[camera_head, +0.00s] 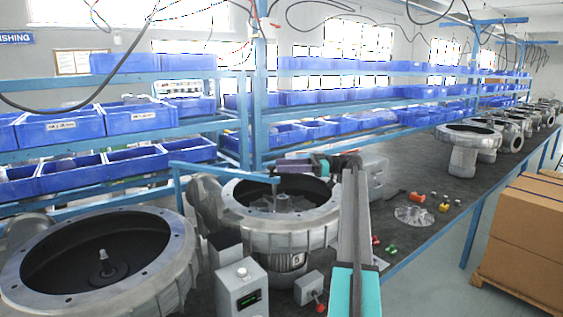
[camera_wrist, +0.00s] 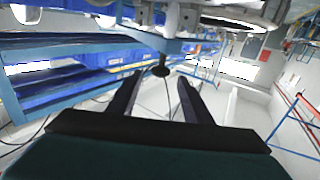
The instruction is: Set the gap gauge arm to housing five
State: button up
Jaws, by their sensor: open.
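The gap gauge arm (camera_head: 225,171) is a blue bar running from a blue post at the left to a short downward tip over the open middle housing (camera_head: 235,212). My gripper (camera_head: 281,167) is at the bar's right end, above the housing's far rim. In the wrist view my gripper (camera_wrist: 158,82) is open, with its dark fingers apart. A black disc-ended part (camera_wrist: 160,71) under a blue bar (camera_wrist: 150,40) shows between the fingertips. I cannot tell whether they touch.
A large open housing (camera_head: 35,272) stands at the left front. A grey control box (camera_head: 240,288) with a green display stands before the middle housing. Blue bins (camera_head: 62,127) fill the racks behind. More housings (camera_head: 468,136) stand farther along the bench. Cardboard boxes (camera_head: 520,235) are at the right.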

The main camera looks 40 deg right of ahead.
jog(key=shift+p+v, duration=1.55)
jog(key=shift+p, duration=0.85)
